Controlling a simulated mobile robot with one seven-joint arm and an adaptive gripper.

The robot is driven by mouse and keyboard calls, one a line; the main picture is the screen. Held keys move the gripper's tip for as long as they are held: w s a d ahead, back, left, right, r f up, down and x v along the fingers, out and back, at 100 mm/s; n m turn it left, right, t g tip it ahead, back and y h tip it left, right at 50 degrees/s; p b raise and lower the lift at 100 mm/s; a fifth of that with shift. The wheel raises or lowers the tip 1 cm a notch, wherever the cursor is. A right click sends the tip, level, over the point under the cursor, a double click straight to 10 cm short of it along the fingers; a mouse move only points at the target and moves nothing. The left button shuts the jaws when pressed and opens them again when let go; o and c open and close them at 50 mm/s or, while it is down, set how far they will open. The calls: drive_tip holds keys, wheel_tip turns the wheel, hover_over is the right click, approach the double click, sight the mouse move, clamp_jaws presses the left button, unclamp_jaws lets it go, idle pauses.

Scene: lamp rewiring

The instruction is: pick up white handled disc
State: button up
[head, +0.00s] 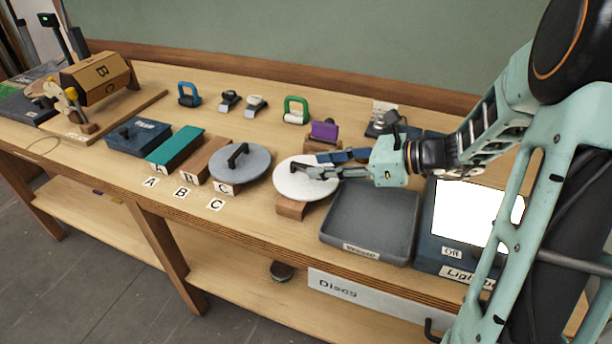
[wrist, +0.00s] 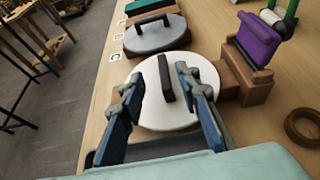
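The white handled disc (head: 300,182) lies on a wooden block (head: 290,207) on the bench, left of the grey tray. Its dark bar handle (wrist: 166,78) stands up from the middle of the disc in the wrist view. My gripper (wrist: 158,72) is over the disc, with one finger on each side of the handle. A gap shows between each finger and the handle, so the gripper is open. In the head view my gripper (head: 322,165) reaches in from the right and partly covers the disc and its handle.
A grey handled disc (head: 240,163) is just left of the white one. A purple piece (head: 324,130) on a wooden block stands behind it. A grey tray (head: 368,222) and a lit light box (head: 470,215) are to the right. The bench's front edge is close.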

sight(306, 166)
drive_tip(key=x, duration=0.5)
drive_tip(key=shift+w+f+b, duration=0.2)
drive_tip(key=shift+f+b, duration=0.1)
drive_tip(key=shift+d, duration=0.1)
drive_tip(key=shift+c, duration=0.2)
clamp_jaws()
